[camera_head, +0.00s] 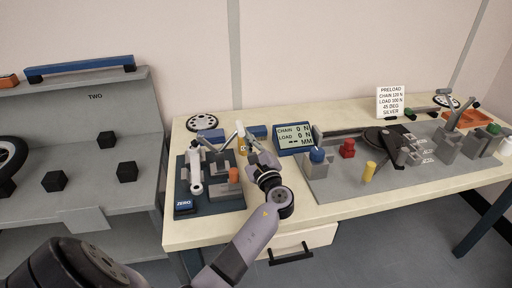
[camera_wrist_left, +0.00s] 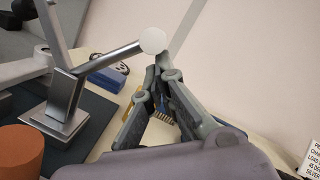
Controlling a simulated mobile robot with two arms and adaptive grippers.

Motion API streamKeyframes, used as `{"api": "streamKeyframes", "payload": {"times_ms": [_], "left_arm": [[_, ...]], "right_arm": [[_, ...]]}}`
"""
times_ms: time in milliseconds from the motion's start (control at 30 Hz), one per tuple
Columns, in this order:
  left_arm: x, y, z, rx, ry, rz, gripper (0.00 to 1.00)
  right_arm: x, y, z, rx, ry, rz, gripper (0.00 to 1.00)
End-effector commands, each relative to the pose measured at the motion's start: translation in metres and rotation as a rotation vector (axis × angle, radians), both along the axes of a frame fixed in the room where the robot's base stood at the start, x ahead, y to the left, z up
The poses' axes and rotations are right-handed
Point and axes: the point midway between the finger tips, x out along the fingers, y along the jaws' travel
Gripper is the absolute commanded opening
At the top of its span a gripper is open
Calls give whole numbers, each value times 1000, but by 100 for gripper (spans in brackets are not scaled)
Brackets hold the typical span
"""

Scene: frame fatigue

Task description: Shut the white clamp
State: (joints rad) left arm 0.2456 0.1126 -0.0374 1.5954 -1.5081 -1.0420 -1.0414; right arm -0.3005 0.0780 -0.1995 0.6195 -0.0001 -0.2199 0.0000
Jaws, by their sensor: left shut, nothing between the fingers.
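The white clamp's white ball knob (camera_head: 240,128) sits at the tip of a metal lever on the dark blue fixture. In the left wrist view the white knob (camera_wrist_left: 153,40) ends a lever that slants up to the right from a metal bracket (camera_wrist_left: 62,112). My left gripper (camera_head: 249,142) is just right of the knob in the head view. In the left wrist view its shut, empty fingertips (camera_wrist_left: 162,66) are close to the knob; I cannot tell whether they touch. My right gripper is out of view.
The fixture has a blue ZERO button (camera_head: 184,206) and an orange block (camera_head: 234,175). A display (camera_head: 295,138) stands behind right. A grey plate (camera_head: 325,185) with a blue knob (camera_head: 317,155) and other parts lies to the right.

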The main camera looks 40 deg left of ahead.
Motion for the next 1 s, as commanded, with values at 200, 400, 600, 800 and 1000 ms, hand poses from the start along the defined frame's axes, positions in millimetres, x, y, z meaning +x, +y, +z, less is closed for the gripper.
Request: {"api": "streamKeyframes", "payload": {"times_ms": [200,400,600,800,1000], "left_arm": [[-10,10,20,-136,-163,2,0],[-21,19,34,-258,-307,2,0],[-32,28,44,-370,-438,1,0],[-42,37,49,-460,-541,2,0],[-49,43,51,-519,-609,2,0]], "right_arm": [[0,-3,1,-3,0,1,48],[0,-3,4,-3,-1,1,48],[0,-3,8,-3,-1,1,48],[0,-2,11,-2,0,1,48],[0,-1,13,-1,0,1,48]]}}
